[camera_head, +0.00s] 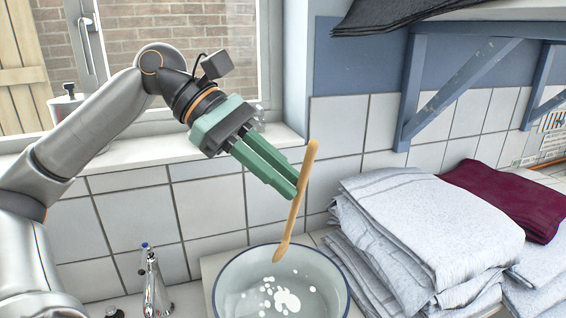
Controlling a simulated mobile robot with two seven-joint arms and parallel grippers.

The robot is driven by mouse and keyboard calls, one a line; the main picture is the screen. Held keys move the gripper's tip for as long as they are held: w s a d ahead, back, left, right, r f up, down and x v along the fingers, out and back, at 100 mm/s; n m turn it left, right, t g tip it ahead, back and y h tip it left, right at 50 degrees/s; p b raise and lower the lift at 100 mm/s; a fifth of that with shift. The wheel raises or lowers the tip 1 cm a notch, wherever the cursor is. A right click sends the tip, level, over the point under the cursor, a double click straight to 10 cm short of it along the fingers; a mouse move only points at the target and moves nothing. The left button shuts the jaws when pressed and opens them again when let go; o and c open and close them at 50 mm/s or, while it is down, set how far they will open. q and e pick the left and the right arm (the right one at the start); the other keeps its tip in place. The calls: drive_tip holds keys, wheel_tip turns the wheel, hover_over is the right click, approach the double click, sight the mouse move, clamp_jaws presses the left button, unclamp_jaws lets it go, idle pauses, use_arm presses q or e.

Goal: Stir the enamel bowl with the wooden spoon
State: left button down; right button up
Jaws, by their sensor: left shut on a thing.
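My left gripper (294,187) comes in from the left with green fingers, and it is shut on the wooden spoon (301,189). The spoon is tilted, its upper end leaning right and its lower end pointing down to the left. The spoon's lower end appears at the far rim of the enamel bowl; whether it is inside or above the bowl I cannot tell for sure. The enamel bowl (222,281) is white with a dark rim, at the bottom centre. It holds clear liquid with white patches on it. My right gripper is not in view.
Stacked folded grey-white cloths (440,225) stand close to the right of the bowl, with a dark red cloth (510,197) behind. A tap (154,283) stands left of the bowl. A tiled wall and window sill are behind; a bracketed shelf (470,14) hangs upper right.

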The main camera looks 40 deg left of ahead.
sight(289, 210)
use_arm(q)
drive_tip(key=d+f+b, duration=0.1)
drive_tip(key=b, duration=0.1)
drive_tip(key=s+d+f+b, duration=0.1)
drive_tip(key=f, duration=0.1)
drive_tip(key=shift+s+d+f+b, duration=0.2)
drive_tip(key=shift+d+f+b, duration=0.05)
drive_tip(key=shift+b, duration=0.1)
wheel_tip(289, 210, down, 11)
drive_tip(key=w+a+b, duration=0.1)
drive_tip(key=a+b, duration=0.1)
drive_tip(key=b, duration=0.9)
drive_tip(key=shift+w+a+f, duration=0.2)
drive_tip(key=shift+a, duration=0.05)
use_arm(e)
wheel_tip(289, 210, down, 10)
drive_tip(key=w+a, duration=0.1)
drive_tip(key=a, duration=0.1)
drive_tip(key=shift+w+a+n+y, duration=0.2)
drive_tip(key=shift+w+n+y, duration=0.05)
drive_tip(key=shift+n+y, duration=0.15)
